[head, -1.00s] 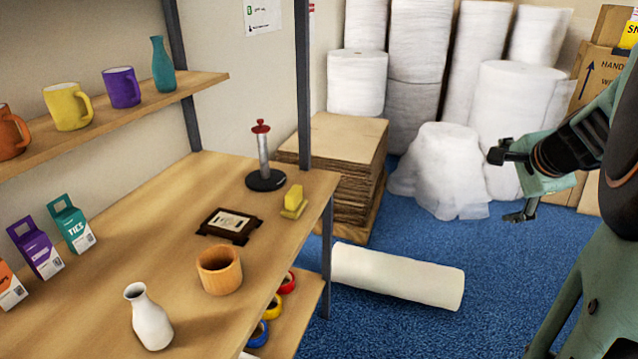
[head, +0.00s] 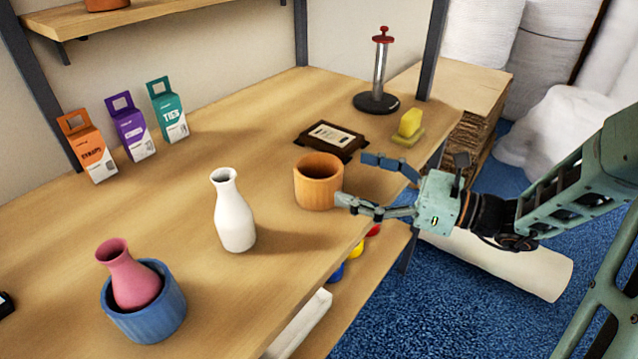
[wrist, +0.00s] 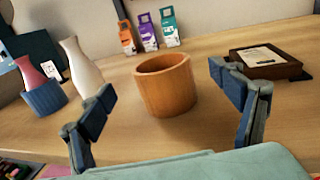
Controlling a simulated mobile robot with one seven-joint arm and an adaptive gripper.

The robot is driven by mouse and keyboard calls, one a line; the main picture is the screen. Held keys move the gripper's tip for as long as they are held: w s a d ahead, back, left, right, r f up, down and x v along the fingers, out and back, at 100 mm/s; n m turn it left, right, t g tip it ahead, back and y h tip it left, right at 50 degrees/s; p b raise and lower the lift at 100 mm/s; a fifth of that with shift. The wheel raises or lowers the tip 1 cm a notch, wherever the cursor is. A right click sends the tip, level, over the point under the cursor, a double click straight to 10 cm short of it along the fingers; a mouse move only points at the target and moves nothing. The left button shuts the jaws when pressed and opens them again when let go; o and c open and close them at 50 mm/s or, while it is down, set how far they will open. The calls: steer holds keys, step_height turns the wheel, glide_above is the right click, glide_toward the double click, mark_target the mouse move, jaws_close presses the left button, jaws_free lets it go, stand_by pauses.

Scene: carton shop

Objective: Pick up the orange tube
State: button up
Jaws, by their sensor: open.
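The orange tube (head: 318,183) is a short, wide, open-topped cylinder with a wood-like surface, standing upright on the wooden table. In the wrist view the orange tube (wrist: 167,88) is near the middle, ahead of and between my open fingers. My gripper (head: 352,180) is open and empty at the table's front edge, just right of the tube in the head view. One fingertip appears close to the tube's right side there; I cannot tell if it touches. The wrist view shows both fingers of my gripper (wrist: 161,85) spread wider than the tube.
A white vase (head: 234,212) stands left of the tube. A dark framed plaque (head: 330,140) and a yellow block (head: 410,125) lie behind it. A pink vase (head: 130,275) sits in a blue cylinder (head: 150,310). Three cartons (head: 128,128) line the back.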

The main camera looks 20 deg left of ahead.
mark_target(300, 161)
steer(key=a, duration=0.2)
steer(key=w+a+b, duration=0.1)
steer(key=a, duration=0.4)
steer(key=shift+w+a+b, duration=0.2)
steer(key=shift+a+b, duration=0.15)
steer(key=shift+a, duration=0.05)
steer(key=c, duration=0.8)
